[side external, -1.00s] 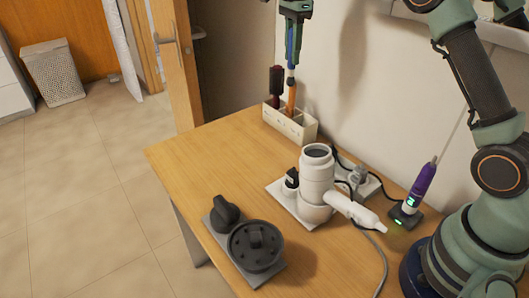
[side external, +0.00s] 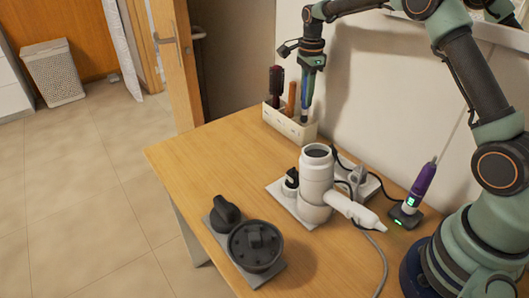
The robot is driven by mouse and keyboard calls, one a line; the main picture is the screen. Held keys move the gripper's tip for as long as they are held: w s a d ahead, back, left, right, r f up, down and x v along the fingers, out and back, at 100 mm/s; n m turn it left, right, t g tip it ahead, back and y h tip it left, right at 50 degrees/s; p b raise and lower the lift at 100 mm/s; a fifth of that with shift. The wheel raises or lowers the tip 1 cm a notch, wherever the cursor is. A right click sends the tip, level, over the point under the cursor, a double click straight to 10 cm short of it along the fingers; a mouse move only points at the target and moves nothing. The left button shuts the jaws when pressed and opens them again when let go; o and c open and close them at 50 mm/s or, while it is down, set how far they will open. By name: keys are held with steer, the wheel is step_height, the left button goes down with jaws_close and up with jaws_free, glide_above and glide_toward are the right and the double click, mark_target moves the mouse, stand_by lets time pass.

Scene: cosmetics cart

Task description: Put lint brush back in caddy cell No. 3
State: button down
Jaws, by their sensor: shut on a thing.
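The white caddy (side external: 283,124) stands at the back of the wooden table, against the wall. A dark round hairbrush (side external: 276,84) stands upright in its left part and an orange-brown handle (side external: 291,98) in its middle. My gripper (side external: 313,63) is above the caddy's right end, shut on the slim blue and dark lint brush (side external: 306,95). The brush hangs nearly upright, and its lower end is at the caddy's right-hand cell. I cannot tell how deep it is inside. Cell numbers are not readable.
A white hair dryer (side external: 317,178) sits on a holder at the table's middle, its cord trailing right. Dark attachments (side external: 255,246) lie on a grey tray at front. A purple device (side external: 422,183) stands on a charger at right. The table's left side is clear.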

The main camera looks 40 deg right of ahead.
mark_target(305, 111)
steer(key=shift+f, duration=2.8)
steer(key=shift+f, duration=0.15)
steer(key=c, duration=1)
jaws_free()
